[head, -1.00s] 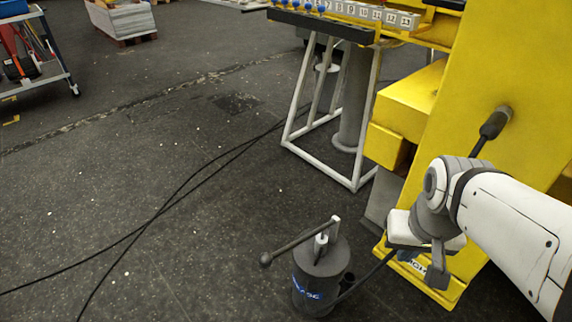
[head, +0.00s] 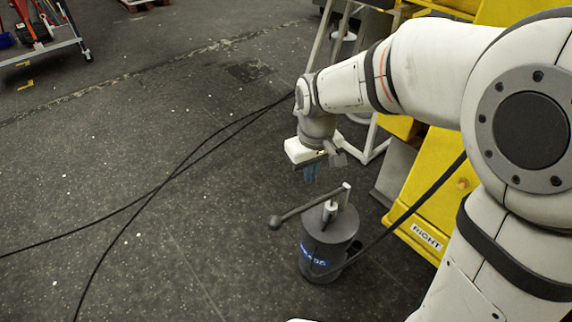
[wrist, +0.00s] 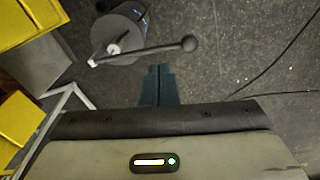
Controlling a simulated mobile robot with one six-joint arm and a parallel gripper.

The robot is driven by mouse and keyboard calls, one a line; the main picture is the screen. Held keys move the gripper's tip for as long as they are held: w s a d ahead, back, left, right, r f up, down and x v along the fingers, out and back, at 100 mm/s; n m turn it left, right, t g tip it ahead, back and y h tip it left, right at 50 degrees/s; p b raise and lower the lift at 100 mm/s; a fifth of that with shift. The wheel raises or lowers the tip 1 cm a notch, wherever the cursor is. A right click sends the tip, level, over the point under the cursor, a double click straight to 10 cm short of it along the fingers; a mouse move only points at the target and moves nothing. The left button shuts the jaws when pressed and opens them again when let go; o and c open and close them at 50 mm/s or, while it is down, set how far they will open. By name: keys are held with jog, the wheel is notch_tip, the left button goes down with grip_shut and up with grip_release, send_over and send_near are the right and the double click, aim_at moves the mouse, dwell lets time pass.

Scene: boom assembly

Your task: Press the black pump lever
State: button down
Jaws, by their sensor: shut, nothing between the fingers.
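The black pump lever (head: 298,210) is a dark rod with a round knob (head: 275,222) at its left end. It is joined to the top of a dark grey cylindrical pump (head: 326,250) standing on the floor. In the wrist view the lever (wrist: 152,49) runs sideways to its knob, just beyond the fingertips. My gripper (head: 311,178) hangs above the lever in the head view, pointing down. In the wrist view its dark fingers (wrist: 158,72) are together with nothing between them. They appear apart from the lever; the exact height gap cannot be told.
A yellow machine (head: 445,190) with a "RIGHT" label stands to the right of the pump. A black hose (head: 410,210) runs from the pump toward my arm. Black cables (head: 175,172) lie on the floor at left. The floor left of the lever is otherwise clear.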

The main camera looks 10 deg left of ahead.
aim_at(274, 219)
jog(key=a+f+n, duration=0.2)
jog(key=a+f, duration=0.2)
jog(key=a, duration=0.5)
jog(key=shift+w+f+n+g, duration=0.3)
jog(key=shift+w+f, duration=0.05)
jog(key=shift+w, duration=0.05)
jog(key=shift+a, duration=0.1)
notch_tip(274, 219, down, 14)
jog(key=shift+f+b, duration=0.1)
jog(key=shift+b, duration=1.1)
